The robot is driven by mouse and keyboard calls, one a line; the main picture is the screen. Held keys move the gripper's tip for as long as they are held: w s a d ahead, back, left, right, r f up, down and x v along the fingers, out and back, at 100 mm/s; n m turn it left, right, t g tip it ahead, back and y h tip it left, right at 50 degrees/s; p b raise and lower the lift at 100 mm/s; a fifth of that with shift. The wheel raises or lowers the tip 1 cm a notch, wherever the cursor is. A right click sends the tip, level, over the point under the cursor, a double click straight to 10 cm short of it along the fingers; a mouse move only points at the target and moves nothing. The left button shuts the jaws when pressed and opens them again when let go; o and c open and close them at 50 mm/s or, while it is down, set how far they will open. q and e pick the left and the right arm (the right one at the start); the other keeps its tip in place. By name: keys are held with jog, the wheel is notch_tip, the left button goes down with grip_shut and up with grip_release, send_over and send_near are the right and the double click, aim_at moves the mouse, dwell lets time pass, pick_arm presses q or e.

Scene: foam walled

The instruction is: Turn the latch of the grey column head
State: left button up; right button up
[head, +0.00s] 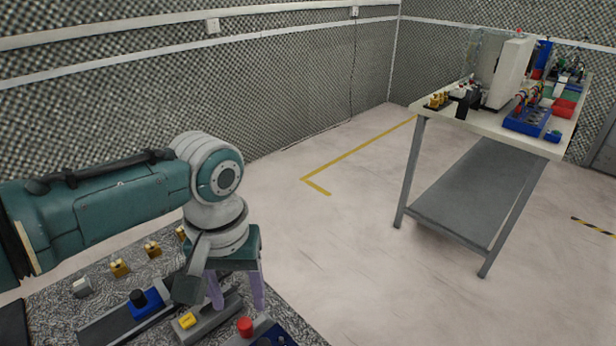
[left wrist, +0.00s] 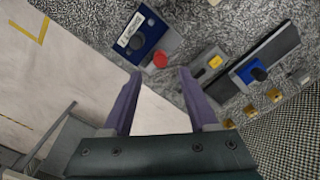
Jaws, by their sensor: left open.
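A grey block with a yellow piece on top (head: 187,321) lies on the speckled bench in the head view, just left of my left gripper. I cannot tell for sure that it is the grey column head or that the yellow piece is its latch. The yellow piece also shows in the left wrist view (left wrist: 215,62), up and right of the fingertips. My left gripper (head: 236,298) points down over the bench with its purple fingers apart and nothing between them. Its fingers also show in the left wrist view (left wrist: 159,76). My right gripper is not in view.
A blue block with a black knob (head: 152,301) sits on a dark rail left of the grey block. A red knob (head: 245,326) stands by a blue panel. Brass pieces (head: 120,267) line the bench's back. A cluttered table (head: 480,122) stands right, across open floor.

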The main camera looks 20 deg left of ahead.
aim_at(245, 324)
pick_arm(q)
notch_tip(245, 324, up, 4)
jog(key=shift+p, duration=0.3)
jog(key=shift+d, duration=0.1)
